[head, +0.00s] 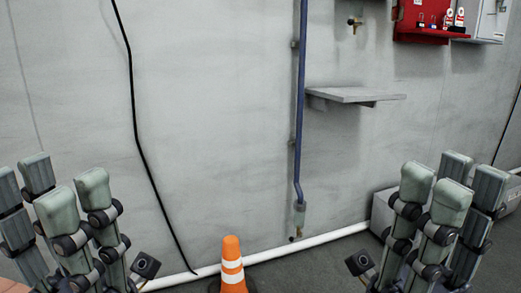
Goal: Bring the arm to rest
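My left gripper (58,192) is at the lower left, its several jointed grey-green fingers pointing up. The fingers stand apart with nothing held between them. My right gripper (443,184) is at the lower right in a similar upright pose. Its fingers are also apart and empty. Both grippers are cut off by the bottom of the head view, so most of the arms is hidden. Neither gripper visibly holds or touches anything.
An orange-and-white cone (232,264) stands on the floor between the grippers. A grey box (383,212) is behind the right gripper. A shelf (352,96), blue pipe (300,100), black cable (131,100), tap (354,23) and red cabinet (428,35) are on the wall.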

